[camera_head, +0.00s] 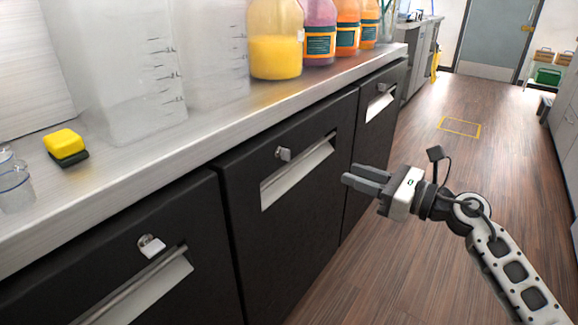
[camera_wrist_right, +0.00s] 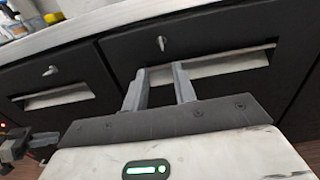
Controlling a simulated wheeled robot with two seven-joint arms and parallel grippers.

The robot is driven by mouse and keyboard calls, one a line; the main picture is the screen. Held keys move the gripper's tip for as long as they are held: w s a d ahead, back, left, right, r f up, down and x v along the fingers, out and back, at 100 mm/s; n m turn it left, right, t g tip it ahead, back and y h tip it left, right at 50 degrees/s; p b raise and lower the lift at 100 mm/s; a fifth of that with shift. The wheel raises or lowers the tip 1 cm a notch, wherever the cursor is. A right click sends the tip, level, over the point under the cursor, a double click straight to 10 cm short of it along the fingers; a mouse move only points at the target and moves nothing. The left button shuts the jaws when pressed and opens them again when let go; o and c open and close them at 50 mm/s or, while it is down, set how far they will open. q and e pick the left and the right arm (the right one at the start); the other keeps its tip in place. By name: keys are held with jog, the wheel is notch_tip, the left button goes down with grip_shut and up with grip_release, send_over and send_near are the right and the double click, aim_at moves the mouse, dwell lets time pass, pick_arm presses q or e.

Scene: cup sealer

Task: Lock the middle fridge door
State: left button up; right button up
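The middle fridge door (camera_head: 245,205) is a black panel under the steel counter and looks closed. It has a recessed pale handle (camera_head: 297,173) and a small silver lock (camera_head: 283,154) above it. In the right wrist view, the lock (camera_wrist_right: 160,43) stands above and ahead of the fingers, its small tab roughly upright. My right gripper (camera_head: 364,181) is open and empty, right of the handle in the head view; its fingers (camera_wrist_right: 161,87) are apart in the wrist view. A dark gripper-like part, probably my left gripper (camera_wrist_right: 38,141), shows at the wrist view's left edge; its opening is unclear.
The left door's lock (camera_head: 150,246) and the right door's lock (camera_head: 381,87) flank the middle one. Clear containers (camera_head: 115,70), several coloured bottles (camera_head: 275,45) and a yellow sponge (camera_head: 65,144) stand on the counter. The wooden floor (camera_head: 420,265) beside the doors is clear.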

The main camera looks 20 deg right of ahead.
jog(key=f, duration=0.1)
send_near(290, 155)
jog(key=x, duration=0.8)
jog(key=shift+w+a+p, duration=0.1)
jog(key=shift+w+p, duration=0.1)
jog(key=shift+p, duration=0.1)
jog(key=shift+w+a, duration=0.4)
jog(key=shift+w, duration=0.1)
grip_shut()
